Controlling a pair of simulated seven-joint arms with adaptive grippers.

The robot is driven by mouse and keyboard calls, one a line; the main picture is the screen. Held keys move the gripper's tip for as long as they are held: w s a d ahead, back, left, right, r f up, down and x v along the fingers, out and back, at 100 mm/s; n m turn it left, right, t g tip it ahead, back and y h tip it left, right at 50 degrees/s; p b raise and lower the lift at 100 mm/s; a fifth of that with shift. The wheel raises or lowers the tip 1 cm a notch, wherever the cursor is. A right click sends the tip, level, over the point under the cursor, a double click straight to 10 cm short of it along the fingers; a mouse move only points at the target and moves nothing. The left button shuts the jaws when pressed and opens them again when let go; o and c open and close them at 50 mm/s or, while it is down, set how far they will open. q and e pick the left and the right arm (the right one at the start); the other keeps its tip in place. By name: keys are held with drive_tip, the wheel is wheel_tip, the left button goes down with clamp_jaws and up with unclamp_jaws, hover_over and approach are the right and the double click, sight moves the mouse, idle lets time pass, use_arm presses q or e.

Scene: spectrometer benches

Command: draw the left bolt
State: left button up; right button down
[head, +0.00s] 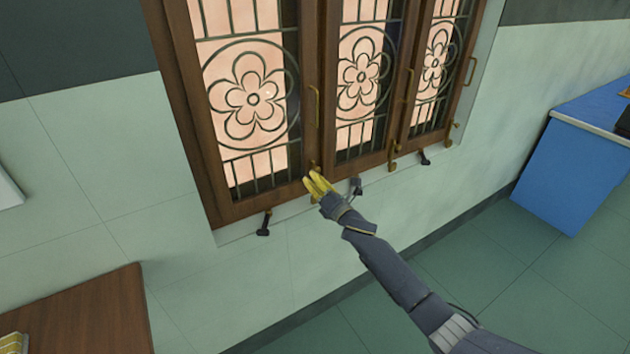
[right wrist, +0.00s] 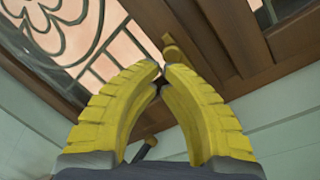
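The left bolt (head: 314,167) is a small brass fitting at the bottom of the wooden frame, between the left and middle window panels. My right gripper (head: 312,180), with yellow fingers, reaches up to just below it and hides its lower part. In the right wrist view, the fingertips of my right gripper (right wrist: 161,70) come together with almost no gap. The brass knob of the bolt (right wrist: 172,48) shows just past the tips, with no clear grip on it. I cannot tell whether the tips touch it. My left gripper is out of view.
The wooden window (head: 205,150) has similar brass bolts at the middle (head: 392,158) and right (head: 450,132). Brass pull handles (head: 314,103) stand out from the frame. Dark stays (head: 264,226) hang below the sill. A wooden table (head: 85,315) is lower left; a blue bench (head: 565,175) is right.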

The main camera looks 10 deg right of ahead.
drive_tip(key=s+d+f, duration=0.1)
drive_tip(key=s+f, duration=0.3)
drive_tip(key=s, duration=0.6)
drive_tip(key=shift+s+d+f, duration=0.2)
drive_tip(key=shift+s+d, duration=0.05)
drive_tip(key=shift+s, duration=0.1)
idle(0.4)
